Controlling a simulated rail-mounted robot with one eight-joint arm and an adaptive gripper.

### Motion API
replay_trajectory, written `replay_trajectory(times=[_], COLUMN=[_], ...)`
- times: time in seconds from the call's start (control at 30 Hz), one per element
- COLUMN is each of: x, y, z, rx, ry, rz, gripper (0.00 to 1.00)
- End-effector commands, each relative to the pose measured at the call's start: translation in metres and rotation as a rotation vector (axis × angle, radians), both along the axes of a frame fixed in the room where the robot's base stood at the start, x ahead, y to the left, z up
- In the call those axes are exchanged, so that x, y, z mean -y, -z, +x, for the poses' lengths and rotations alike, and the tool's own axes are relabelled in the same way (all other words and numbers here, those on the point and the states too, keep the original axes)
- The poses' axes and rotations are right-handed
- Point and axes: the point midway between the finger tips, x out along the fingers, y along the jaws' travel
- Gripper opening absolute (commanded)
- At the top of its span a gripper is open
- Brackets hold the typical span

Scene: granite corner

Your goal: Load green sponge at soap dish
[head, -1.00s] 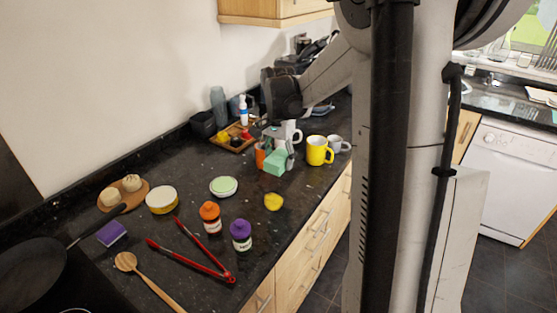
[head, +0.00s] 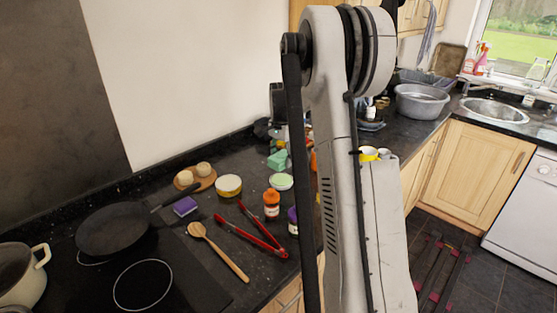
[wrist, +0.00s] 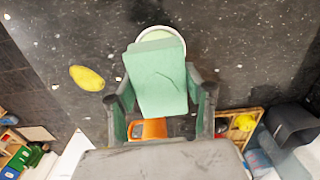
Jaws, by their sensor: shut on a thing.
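The green sponge (head: 278,159) is a pale green block held up off the counter. In the wrist view the sponge (wrist: 158,78) sits between the two fingers of my gripper (wrist: 161,96), which is shut on it. A round white dish with a pale green inside (head: 281,181), which looks like the soap dish, lies on the black counter. In the wrist view the dish (wrist: 160,33) shows just past the sponge's far end, partly hidden by it. In the head view my arm hides most of the gripper.
A yellow round tin (head: 228,185), an orange-capped jar (head: 271,204) and red tongs (head: 252,236) lie near the dish. A purple sponge (head: 185,206) and a pan (head: 112,230) are farther left. A lemon (wrist: 87,78) lies left of the held sponge in the wrist view.

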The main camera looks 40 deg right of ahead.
Motion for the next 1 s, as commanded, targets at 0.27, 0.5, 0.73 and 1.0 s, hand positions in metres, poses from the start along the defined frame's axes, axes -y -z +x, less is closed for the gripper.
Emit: replay_trajectory(times=[0.27,0.5,0.73,1.0], x=[-0.001,-0.001,-0.001,-0.001], y=[0.023,0.046,0.056,0.056], z=[0.0,0.0,0.0,0.0], rx=[0.0,0.0,0.0,0.0], ry=[-0.001,-0.002,-0.002,-0.002], rz=[0.0,0.0,0.0,0.0], gripper=[0.24,0.24,0.24,0.24])
